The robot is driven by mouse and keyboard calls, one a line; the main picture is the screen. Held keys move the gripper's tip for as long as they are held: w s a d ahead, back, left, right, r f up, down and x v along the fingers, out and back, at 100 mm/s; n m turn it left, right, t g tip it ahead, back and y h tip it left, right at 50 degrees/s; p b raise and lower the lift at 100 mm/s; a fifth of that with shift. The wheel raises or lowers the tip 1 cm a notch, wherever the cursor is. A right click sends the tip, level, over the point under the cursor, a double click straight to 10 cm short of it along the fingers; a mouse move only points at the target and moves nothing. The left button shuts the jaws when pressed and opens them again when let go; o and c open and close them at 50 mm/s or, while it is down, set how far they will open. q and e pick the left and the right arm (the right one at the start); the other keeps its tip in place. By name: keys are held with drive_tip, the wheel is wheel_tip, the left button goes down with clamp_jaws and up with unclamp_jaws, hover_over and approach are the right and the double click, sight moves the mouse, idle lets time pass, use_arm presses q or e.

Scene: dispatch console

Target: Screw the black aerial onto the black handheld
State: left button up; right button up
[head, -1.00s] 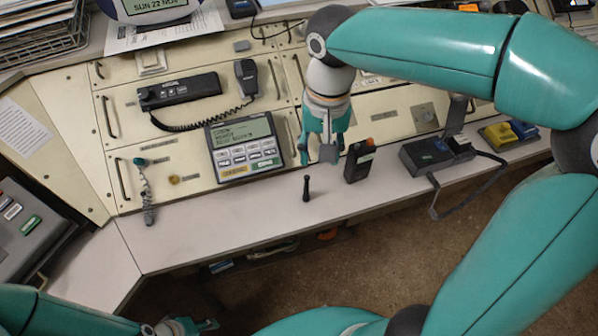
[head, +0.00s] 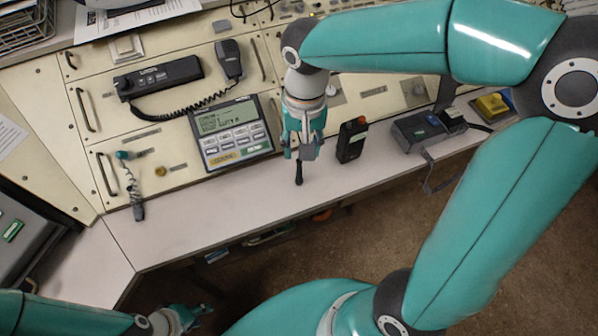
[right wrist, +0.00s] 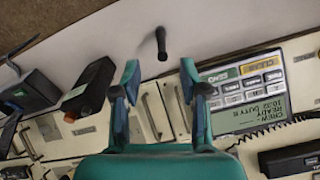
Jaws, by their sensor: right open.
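The black aerial (head: 299,174) stands upright on the pale desk ledge. It shows in the right wrist view (right wrist: 161,42) just beyond the fingertips, roughly in line with the gap between them. My right gripper (head: 302,152) is open and empty, close above and behind the aerial in the head view; contact cannot be made out. The black handheld (head: 351,142), with an orange top part, stands right of that gripper, and left of the fingers in the right wrist view (right wrist: 89,88). My left gripper (head: 188,318) is low at the left, away from both; its finger gap is unclear.
A keypad unit with a screen (head: 231,133) stands close left of the right gripper. A dark charger-like box (head: 418,130) with a cable lies right of the handheld. A corded handset (head: 229,60) is farther back. The ledge's front strip (head: 215,205) is clear.

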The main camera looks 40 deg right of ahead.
hover_over(299, 180)
drive_tip(key=f, duration=0.5)
drive_tip(key=shift+d+f, duration=0.15)
drive_tip(key=shift+d, duration=0.1)
drive_tip(key=shift+w+f+b, duration=0.15)
drive_tip(key=shift+f+b, duration=0.05)
drive_tip(key=shift+f, duration=1.1)
drive_tip(key=shift+w+f+b, duration=0.1)
drive_tip(key=shift+f+b, duration=0.1)
drive_tip(key=shift+f, duration=1.1)
clamp_jaws()
